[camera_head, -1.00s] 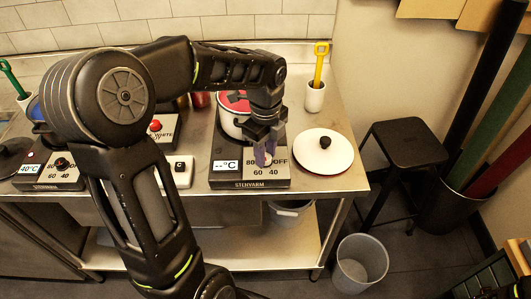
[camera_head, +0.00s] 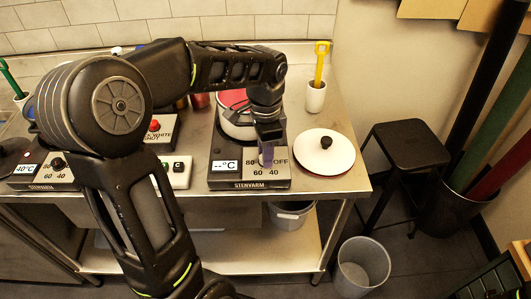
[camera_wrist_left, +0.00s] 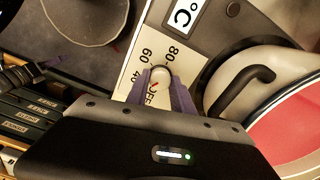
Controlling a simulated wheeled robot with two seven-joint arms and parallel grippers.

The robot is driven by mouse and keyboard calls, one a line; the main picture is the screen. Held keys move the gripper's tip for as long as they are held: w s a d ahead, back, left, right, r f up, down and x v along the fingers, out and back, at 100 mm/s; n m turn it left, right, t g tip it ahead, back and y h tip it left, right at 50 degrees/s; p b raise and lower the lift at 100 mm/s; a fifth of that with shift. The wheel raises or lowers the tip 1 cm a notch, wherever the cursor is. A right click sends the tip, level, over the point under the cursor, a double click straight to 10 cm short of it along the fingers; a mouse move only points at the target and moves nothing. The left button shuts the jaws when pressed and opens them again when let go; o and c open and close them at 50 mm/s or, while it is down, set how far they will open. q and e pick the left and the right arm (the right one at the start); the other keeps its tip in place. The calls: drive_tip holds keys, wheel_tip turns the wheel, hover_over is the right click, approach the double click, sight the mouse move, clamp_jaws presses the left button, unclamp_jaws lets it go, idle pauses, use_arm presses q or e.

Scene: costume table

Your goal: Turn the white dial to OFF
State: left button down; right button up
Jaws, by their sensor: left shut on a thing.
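The white dial (camera_wrist_left: 160,76) sits on the cream label plate of the STENVARM hot plate, among the marks 80, 60, 40 and OFF. In the left wrist view it lies between the two purple fingers of my left gripper (camera_wrist_left: 160,84), which are shut on it. In the head view my left gripper (camera_head: 267,157) comes down on the front panel of the hot plate (camera_head: 235,184) and hides the dial.
A white lid (camera_head: 324,153) with a black knob lies to the right. A second hot plate (camera_head: 55,184) and a red-button box (camera_head: 158,132) stand to the left.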

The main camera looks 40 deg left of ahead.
use_arm(q)
drive_tip(key=n, duration=0.6)
drive_tip(key=shift+b, duration=0.4)
drive_tip(key=c, duration=1.1)
unclamp_jaws()
drive_tip(key=shift+r, duration=0.15)
wheel_tip(320, 180, up, 8)
drive_tip(key=shift+f, duration=0.2)
